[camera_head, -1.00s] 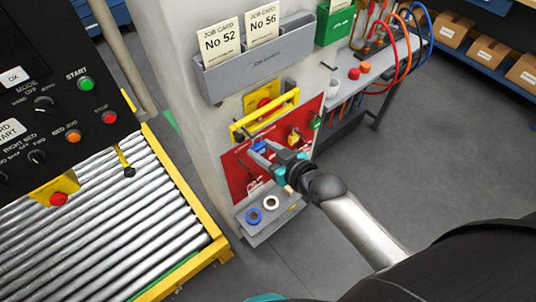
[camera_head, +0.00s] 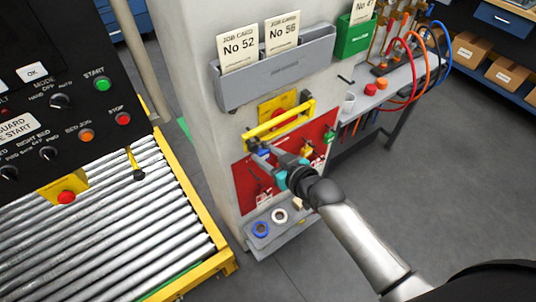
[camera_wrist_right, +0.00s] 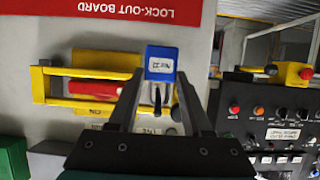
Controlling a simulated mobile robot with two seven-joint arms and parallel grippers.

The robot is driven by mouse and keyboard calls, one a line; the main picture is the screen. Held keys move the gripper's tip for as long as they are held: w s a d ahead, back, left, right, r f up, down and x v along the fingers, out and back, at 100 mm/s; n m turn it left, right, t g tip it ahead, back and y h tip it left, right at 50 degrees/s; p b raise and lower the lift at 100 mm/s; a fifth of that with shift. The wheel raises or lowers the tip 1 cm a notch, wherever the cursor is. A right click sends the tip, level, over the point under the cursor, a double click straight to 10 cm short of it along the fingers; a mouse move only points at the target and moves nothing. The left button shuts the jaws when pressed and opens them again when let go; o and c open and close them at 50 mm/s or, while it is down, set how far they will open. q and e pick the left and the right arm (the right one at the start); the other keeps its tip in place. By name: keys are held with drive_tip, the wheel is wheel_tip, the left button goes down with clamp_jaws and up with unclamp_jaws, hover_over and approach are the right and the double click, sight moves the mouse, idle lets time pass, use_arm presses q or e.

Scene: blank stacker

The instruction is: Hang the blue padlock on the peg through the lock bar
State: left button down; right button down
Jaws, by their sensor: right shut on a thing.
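The blue padlock (camera_wrist_right: 161,66) is between the fingertips of my right gripper (camera_wrist_right: 160,84), which is shut on it. Its dark shackle extends toward the palm in the right wrist view, and a white label faces the camera. In the head view, my right gripper (camera_head: 260,150) holds the padlock (camera_head: 263,153) just below the left end of the yellow lock bar (camera_head: 280,121). The lock bar also shows in the right wrist view (camera_wrist_right: 38,86). I cannot make out the peg clearly, nor whether the padlock touches the bar. My left gripper is not in view.
The red lock-out board (camera_head: 246,185) carries other padlocks, including a yellow one (camera_head: 306,151). Below it is a grey shelf (camera_head: 282,236) with tape rolls. A job card rack (camera_head: 275,77) is above. A roller conveyor (camera_head: 110,225) and control panel (camera_head: 70,110) stand left.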

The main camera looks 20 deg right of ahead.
idle(0.4)
drive_tip(key=shift+c, duration=1.3)
unclamp_jaws()
drive_tip(key=p+v, duration=0.1)
drive_tip(key=v, duration=1.4)
drive_tip(key=shift+r, duration=0.1)
